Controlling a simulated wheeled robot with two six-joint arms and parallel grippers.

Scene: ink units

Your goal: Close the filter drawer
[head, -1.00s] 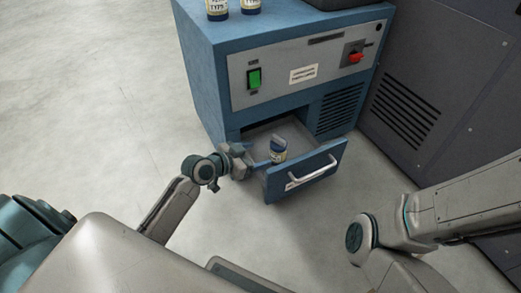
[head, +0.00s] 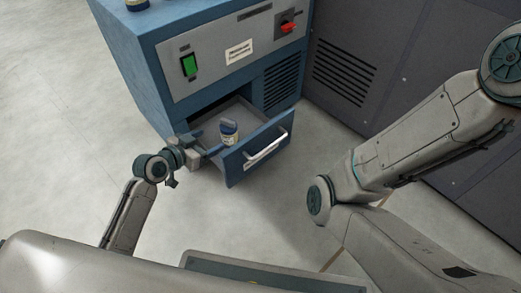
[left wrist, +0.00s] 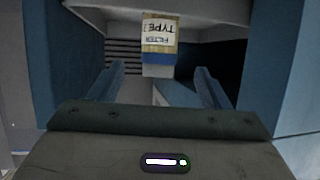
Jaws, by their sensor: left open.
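The filter drawer (head: 262,151) stands pulled out at the bottom of the blue unit, with a silver bar handle on its front. My left gripper (head: 207,145) is at the drawer's left side, behind the front panel. In the left wrist view its fingers (left wrist: 159,78) are spread apart, with the jar beyond them and nothing clearly held. Whether a finger touches the drawer cannot be told. My right gripper is out of view.
The blue unit (head: 135,70) has a green switch (head: 189,65) and a red knob (head: 288,28) above the drawer. A dark vented cabinet (head: 385,60) stands to its right. The pale floor (head: 50,130) is open to the left.

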